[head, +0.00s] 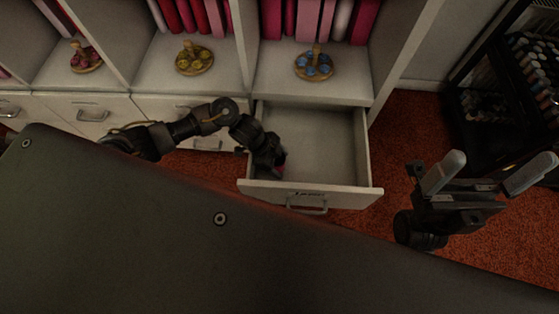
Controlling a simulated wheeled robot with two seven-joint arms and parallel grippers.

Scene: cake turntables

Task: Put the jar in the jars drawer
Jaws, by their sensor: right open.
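An open drawer (362,182) sticks out below the right shelf compartment. Its front carries a small dark label too blurred to read surely, above a metal handle. My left gripper (270,166) reaches down into the left front part of this drawer. A small dark pink patch (281,159) shows beside its fingers; I cannot tell whether it is the jar. My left fingers are too dark and covered to tell open from shut. My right gripper (490,172) is open and empty, over the red carpet to the right of the drawer.
Closed drawers (92,113) with metal handles run to the left. Above them, shelves hold pink books and round wooden stands with red, yellow (195,58) and blue (314,66) pieces. A dark rack (530,70) with small bottles stands at the right. The open drawer's middle and right are clear.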

